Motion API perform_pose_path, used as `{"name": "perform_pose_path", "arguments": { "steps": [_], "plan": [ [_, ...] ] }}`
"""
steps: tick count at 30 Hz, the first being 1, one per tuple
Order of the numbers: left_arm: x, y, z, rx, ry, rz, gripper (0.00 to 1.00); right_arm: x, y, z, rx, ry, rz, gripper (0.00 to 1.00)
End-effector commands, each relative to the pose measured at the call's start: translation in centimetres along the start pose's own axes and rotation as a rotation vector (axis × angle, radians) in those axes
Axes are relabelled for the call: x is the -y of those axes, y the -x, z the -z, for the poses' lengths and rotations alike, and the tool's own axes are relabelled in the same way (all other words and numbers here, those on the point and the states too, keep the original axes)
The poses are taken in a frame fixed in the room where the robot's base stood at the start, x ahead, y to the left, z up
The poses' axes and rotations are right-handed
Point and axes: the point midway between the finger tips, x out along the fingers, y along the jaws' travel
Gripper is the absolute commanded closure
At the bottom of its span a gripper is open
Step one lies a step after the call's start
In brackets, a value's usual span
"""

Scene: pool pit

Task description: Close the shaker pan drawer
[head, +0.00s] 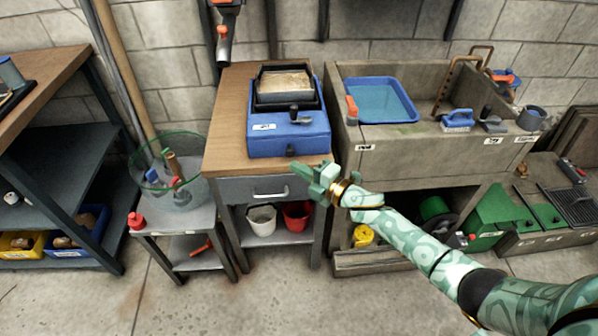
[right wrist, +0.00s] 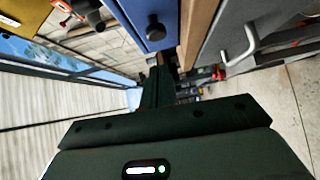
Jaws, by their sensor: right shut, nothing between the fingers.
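The blue shaker (head: 263,136) stands on a wooden-topped cabinet and carries a black sieve box (head: 287,88) of sandy material. Its blue front has a small black knob (head: 290,150), also seen in the right wrist view (right wrist: 155,30). How far the pan drawer stands out is hard to tell. My right gripper (head: 306,174) is shut and empty, in front of the cabinet's right side and a little below the knob in the picture. Its dark green fingers (right wrist: 157,88) show together in the right wrist view, apart from the knob. My left gripper is not in view.
Below the shaker is a grey cabinet drawer (head: 255,189) with a metal handle (right wrist: 242,48). White and red buckets (head: 297,216) sit on the shelf beneath. A stone sink (head: 425,140) stands close on the right, a wire basket (head: 168,170) on the left. The floor in front is clear.

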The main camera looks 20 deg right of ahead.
Motion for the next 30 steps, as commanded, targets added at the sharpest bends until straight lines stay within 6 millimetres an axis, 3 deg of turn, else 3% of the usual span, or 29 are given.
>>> {"name": "perform_pose_path", "arguments": {
  "steps": [5,12,16,27,30],
  "plan": [
    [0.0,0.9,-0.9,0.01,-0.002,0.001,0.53,-0.1,2.7,0.1,-0.001,-0.001,0.003,1.0],
    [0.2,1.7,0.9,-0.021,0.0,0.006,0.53,0.1,6.9,0.2,-0.002,-0.001,0.005,1.0],
    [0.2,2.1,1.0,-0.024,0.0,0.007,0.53,0.1,8.9,0.2,-0.002,-0.002,0.005,1.0],
    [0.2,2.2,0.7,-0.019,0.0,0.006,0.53,0.3,10.1,0.2,-0.002,-0.013,0.004,1.0],
    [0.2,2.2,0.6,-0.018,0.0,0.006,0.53,1.4,10.4,-1.2,0.064,-0.11,0.042,1.0]
  ]
}}
